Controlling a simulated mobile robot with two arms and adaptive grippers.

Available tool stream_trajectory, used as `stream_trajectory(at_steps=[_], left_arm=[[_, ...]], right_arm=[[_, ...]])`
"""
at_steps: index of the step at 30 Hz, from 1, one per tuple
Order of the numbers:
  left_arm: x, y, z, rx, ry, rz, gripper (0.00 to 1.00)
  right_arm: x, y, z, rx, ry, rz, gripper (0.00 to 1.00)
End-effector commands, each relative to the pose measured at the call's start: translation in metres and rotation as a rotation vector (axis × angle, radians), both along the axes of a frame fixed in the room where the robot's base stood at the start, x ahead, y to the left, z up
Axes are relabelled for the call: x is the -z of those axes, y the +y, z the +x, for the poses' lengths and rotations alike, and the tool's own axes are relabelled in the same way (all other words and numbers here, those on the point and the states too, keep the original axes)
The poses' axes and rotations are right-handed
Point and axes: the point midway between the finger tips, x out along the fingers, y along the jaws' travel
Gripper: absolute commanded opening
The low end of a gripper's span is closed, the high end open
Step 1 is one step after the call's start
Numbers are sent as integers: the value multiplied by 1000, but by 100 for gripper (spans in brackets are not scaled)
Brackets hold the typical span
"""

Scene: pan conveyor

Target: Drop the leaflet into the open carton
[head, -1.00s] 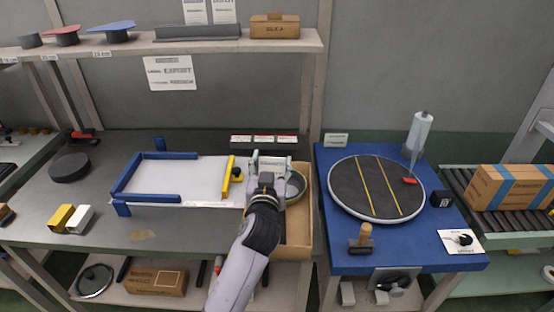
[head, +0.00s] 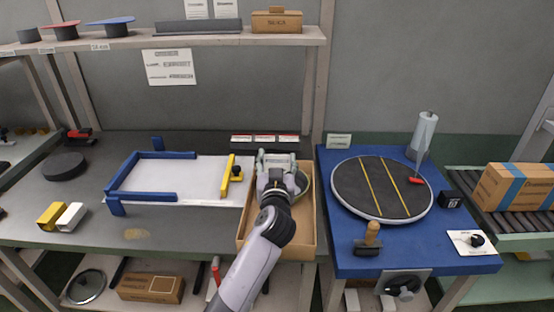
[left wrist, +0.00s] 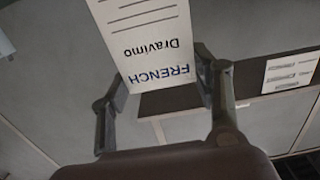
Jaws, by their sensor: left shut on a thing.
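The leaflet (left wrist: 150,45) is a white sheet printed "FRENCH Dravimo", upside down in the left wrist view. My left gripper (left wrist: 162,82) is shut on its edge. In the head view the left gripper (head: 276,160) is over the back part of the open brown carton (head: 308,230); the leaflet is hard to make out there. The carton's front part looks empty. My right gripper is not in view.
Left of the carton is a white board (head: 205,181) with blue guides and a yellow bar (head: 226,177). Small leaflet holders (head: 264,138) stand behind the carton. To the right, a blue table (head: 345,262) bears a round dark disc (head: 382,186). A shelf (head: 220,42) runs above.

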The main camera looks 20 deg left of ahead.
Motion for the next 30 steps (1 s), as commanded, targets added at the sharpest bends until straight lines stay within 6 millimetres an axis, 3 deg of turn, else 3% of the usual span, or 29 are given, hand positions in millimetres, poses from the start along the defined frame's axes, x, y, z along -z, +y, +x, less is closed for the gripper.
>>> stream_trajectory(at_steps=[7,8,18,30], left_arm=[[0,0,0,0,0,0,42],[1,0,0,0,0,0,58],[1,0,0,0,0,0,80],[1,-3,-7,1,1,-1,80]], right_arm=[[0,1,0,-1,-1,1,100],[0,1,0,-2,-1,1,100],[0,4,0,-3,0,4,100],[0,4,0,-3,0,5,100]])
